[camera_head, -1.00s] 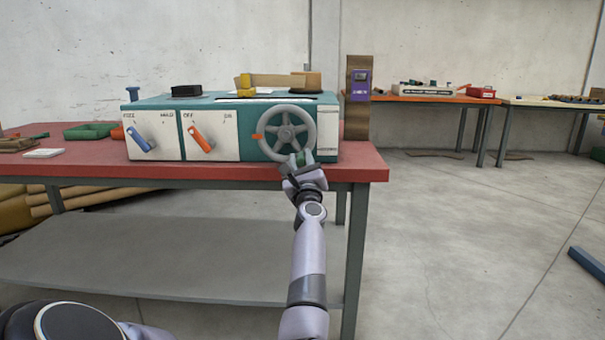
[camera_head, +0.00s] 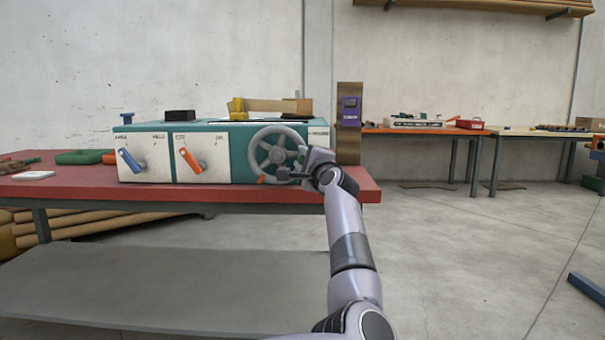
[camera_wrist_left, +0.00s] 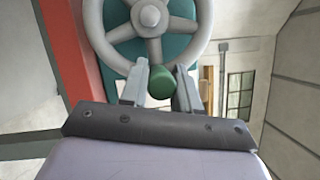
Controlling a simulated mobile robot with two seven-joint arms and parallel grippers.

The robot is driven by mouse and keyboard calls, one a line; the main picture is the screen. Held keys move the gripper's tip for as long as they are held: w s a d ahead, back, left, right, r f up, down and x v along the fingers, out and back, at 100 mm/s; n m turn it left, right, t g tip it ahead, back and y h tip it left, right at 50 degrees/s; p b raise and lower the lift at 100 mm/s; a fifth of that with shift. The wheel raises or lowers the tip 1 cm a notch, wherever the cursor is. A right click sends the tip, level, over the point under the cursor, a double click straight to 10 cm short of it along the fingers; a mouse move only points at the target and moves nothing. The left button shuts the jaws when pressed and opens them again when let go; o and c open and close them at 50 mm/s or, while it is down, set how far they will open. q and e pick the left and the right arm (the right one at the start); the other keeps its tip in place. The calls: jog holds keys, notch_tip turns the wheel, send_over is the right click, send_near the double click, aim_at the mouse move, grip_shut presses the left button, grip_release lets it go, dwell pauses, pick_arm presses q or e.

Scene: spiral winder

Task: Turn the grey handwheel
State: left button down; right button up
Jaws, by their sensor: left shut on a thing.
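The grey handwheel (camera_head: 277,155) is on the right part of the teal machine's front, with an orange mark (camera_head: 262,180) at its lower left rim. My left gripper (camera_head: 303,166) is at the wheel's right side in the head view and hides part of the rim there. In the left wrist view, the wheel (camera_wrist_left: 151,18) fills the top. A green handle knob (camera_wrist_left: 161,83) sits between the two fingers, and the left gripper is shut on it. My right gripper is not in view.
The teal machine (camera_head: 215,128) stands on a red-topped table (camera_head: 90,191). Its front also has a blue lever (camera_head: 130,159) and an orange lever (camera_head: 190,159). A brown post (camera_head: 348,130) stands to the right. Open floor lies right of the table.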

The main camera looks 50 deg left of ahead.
pick_arm(q)
jog(key=shift+r+n+h, duration=0.3)
jog(key=shift+r+n, duration=0.2)
jog(key=shift+n, duration=0.3)
jog(key=shift+s+r+n+g, duration=0.1)
jog(key=shift+r+n+g, duration=0.25)
jog(key=shift+n, duration=0.25)
jog(key=shift+s+a+r+n+h+b, duration=0.1)
jog(key=shift+a+r+n+h+b, duration=0.05)
jog(key=shift+r+n+h+b, duration=0.3)
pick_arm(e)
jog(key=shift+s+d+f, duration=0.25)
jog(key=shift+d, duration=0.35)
pick_arm(q)
jog(key=c, duration=0.9)
grip_release()
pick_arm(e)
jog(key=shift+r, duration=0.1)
